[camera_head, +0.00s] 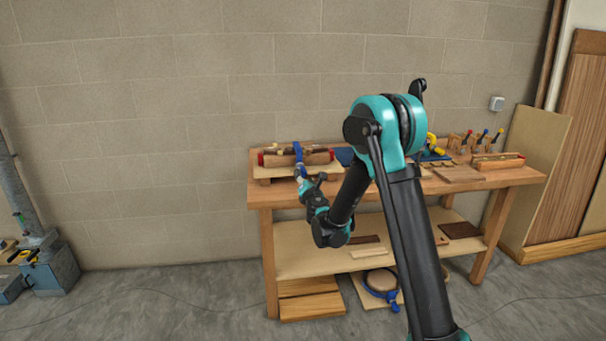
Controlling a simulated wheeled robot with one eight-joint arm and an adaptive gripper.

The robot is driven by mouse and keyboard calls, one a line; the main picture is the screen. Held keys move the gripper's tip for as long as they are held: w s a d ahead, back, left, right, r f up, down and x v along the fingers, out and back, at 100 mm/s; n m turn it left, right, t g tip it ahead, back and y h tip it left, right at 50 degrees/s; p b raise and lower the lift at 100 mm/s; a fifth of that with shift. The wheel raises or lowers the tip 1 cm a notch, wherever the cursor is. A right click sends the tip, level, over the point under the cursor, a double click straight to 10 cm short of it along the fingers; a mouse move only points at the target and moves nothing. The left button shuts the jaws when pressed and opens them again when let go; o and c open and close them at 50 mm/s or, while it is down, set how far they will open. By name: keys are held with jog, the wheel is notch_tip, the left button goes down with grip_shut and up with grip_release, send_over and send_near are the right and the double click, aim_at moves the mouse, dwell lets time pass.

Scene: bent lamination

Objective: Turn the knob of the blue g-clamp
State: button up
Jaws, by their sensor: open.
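The blue g-clamp (297,152) stands upright on the left part of the wooden workbench (262,194), around a wooden workpiece (318,159) with red ends. My gripper (303,178) is at the bench's front edge, just below and in front of the clamp. It is open. The gripper is small in the picture and overlaps the lower part of the clamp, so the clamp's knob is not clearly visible. I cannot tell whether the fingers touch the clamp.
Clamps with coloured handles (484,135), a yellow tool (431,140) and wood pieces (458,174) occupy the bench's right side. Boards (533,150) lean at the right. The floor (180,300) at left is mostly clear.

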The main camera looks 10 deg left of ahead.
aim_at(304, 175)
jog(key=shift+x, duration=2.6)
jog(key=shift+c, duration=0.5)
jog(key=c, duration=1.1)
jog(key=shift+o, duration=0.2)
jog(key=m, duration=0.5)
jog(key=shift+m, duration=0.3)
jog(key=m, duration=0.5)
jog(key=shift+f+m, duration=0.15)
jog(key=shift+m, duration=0.15)
